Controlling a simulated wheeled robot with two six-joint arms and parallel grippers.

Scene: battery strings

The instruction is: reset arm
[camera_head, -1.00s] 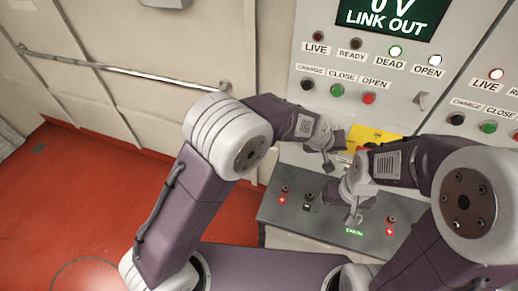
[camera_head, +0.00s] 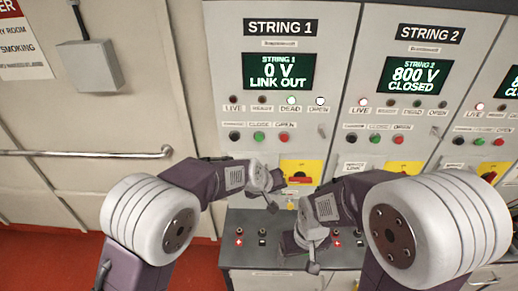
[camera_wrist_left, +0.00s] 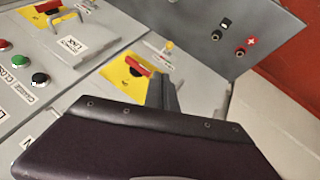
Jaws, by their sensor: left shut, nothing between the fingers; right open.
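My left gripper (camera_head: 273,198) is shut and empty, in front of the String 1 cabinet, just left of its yellow plate with a red handle (camera_head: 300,180). Its dark fingers (camera_wrist_left: 161,95) also show in the left wrist view, with nothing between them. My right gripper (camera_head: 313,262) is open and lower, over the grey terminal shelf (camera_head: 262,222); its fingers are small in view. The String 1 display (camera_head: 278,72) reads 0 V LINK OUT, with the DEAD and OPEN lamps lit.
The String 2 display (camera_head: 414,75) reads 800 V CLOSED, with its LIVE lamp lit. The shelf carries red and black terminals (camera_head: 239,238). A handrail (camera_head: 90,153) and grey box (camera_head: 90,66) are on the left wall. Red floor lies below.

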